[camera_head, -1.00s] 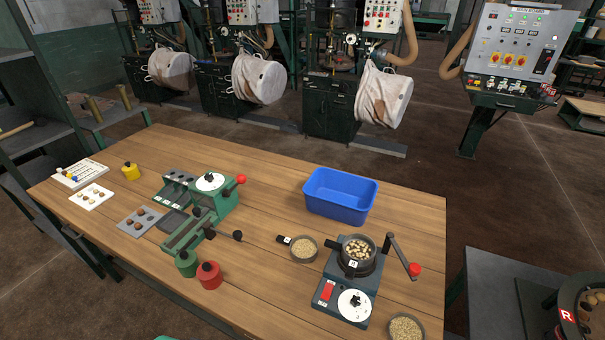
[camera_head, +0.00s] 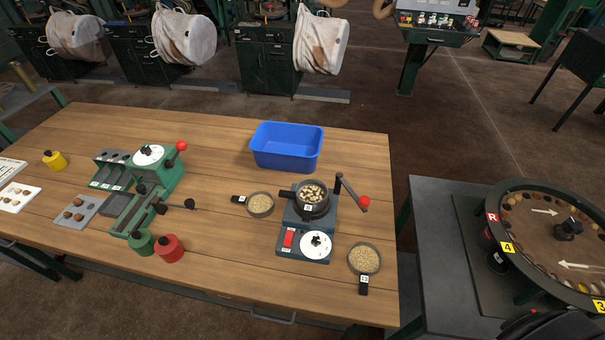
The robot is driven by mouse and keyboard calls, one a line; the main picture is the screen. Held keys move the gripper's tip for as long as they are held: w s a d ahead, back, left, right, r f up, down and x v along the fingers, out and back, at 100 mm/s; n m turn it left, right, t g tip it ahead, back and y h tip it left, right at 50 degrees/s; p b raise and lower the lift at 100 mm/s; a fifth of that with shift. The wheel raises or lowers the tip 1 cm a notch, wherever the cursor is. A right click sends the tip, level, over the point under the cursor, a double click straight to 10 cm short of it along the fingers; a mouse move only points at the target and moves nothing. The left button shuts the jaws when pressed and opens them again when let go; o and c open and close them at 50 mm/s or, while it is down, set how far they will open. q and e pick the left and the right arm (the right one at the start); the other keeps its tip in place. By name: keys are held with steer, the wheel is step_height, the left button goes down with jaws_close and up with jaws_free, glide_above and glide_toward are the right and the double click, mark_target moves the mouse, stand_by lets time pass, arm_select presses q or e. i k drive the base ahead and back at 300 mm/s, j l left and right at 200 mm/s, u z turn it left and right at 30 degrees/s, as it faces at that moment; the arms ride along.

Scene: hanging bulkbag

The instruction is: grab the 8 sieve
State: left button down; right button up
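Three round sieve-like pans with small white number tags are in view. One dark pan (camera_head: 312,194) holding pale and brown nuts or beans sits on the grey crank device. A second pan (camera_head: 261,204) with pale grains lies on the table left of the device, its tagged handle pointing left. A third pan (camera_head: 365,258) with pale grains lies near the table's right front corner, its tagged handle pointing toward me. The tags are too small to read surely, so I cannot tell which is the 8. Neither gripper is clearly in view.
The wooden table (camera_head: 215,135) also bears a blue bin (camera_head: 287,148), a green device (camera_head: 155,175), red (camera_head: 169,249) and green weights. The grey device's crank has a red knob (camera_head: 364,202). A numbered round carousel (camera_head: 540,240) stands on a grey table at right.

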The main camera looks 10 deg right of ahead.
mark_target(311, 194)
steer(key=k+l+z, duration=0.15)
steer(key=z, duration=0.3)
steer(key=k+l+z, duration=0.2)
steer(key=z, duration=0.3)
